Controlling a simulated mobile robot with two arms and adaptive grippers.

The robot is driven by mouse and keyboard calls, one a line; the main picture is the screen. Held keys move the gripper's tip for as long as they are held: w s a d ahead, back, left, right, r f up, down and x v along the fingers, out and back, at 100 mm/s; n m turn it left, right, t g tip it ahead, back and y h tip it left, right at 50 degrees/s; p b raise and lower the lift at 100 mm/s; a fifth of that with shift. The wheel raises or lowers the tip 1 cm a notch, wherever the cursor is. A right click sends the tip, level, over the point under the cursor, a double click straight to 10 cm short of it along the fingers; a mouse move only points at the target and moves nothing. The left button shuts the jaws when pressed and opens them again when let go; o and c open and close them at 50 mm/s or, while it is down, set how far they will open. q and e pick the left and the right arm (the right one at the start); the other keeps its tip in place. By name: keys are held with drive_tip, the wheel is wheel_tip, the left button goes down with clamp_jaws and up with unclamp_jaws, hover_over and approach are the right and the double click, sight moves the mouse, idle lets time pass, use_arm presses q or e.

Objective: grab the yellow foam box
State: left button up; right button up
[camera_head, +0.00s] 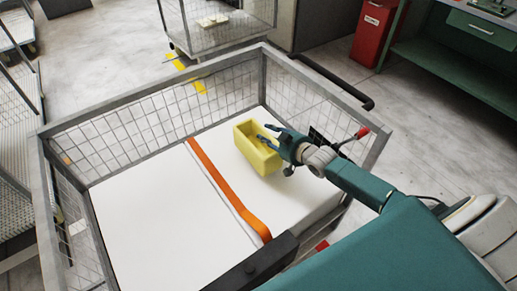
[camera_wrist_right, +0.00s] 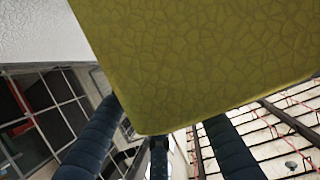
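The yellow foam box (camera_head: 262,158) is an open-topped block on the right part of the white foam surface (camera_head: 150,205) inside the wire cage. My right gripper (camera_head: 267,134) is at the box's right side in the head view, with two dark fingers spread apart over its opening. In the right wrist view, the yellow box (camera_wrist_right: 205,65) fills the upper middle, very near the camera. Dark fingers of my right gripper (camera_wrist_right: 160,130) stand apart along its lower edge. Firm contact cannot be made out. My left gripper is not in view.
The cage's metal rim (camera_head: 160,92) and mesh walls surround the foam. An orange strap (camera_head: 225,185) crosses it left of the box. A second wire cart (camera_head: 220,30), a red cabinet (camera_head: 376,32) and a green workbench (camera_head: 455,65) stand beyond.

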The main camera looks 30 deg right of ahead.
clamp_jaws()
